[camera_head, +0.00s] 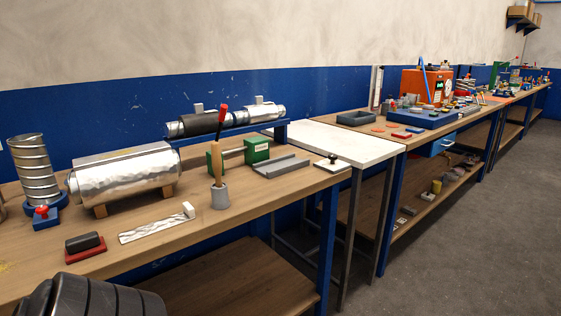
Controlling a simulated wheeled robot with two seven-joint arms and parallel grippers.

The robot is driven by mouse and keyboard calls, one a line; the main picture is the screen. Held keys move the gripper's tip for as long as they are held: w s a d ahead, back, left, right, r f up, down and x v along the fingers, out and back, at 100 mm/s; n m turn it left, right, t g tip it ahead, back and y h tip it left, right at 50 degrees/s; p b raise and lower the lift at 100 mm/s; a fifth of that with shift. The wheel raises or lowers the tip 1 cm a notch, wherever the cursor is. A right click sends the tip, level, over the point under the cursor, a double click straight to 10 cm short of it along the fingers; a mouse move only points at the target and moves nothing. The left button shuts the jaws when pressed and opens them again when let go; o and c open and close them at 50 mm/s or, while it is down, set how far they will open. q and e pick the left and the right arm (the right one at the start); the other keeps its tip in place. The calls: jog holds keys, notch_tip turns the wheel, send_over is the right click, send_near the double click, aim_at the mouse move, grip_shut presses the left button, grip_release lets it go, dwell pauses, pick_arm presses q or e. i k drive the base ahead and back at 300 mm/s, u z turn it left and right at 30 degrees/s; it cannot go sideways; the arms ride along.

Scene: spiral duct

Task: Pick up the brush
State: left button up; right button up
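A tall tool with a light wooden shaft and a dark, red-tipped upper end (219,145) stands nearly upright in a small grey cup (220,197) on the near wooden workbench (262,192). It may be the brush; I see no bristles, and its lower end is hidden in the cup. Neither of my grippers shows in the head view, and nothing is seen touching the tool.
Left of the cup lie a crinkled silver strip (153,224) and a black block on a red base (85,245). Behind are a foil-wrapped cylinder (125,178) and a green-ended fixture (256,150). A dark ribbed shape (85,298) fills the bottom left corner.

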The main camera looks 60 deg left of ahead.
aim_at(216, 165)
jog(key=i, duration=1.5)
jog(key=u, duration=2.15)
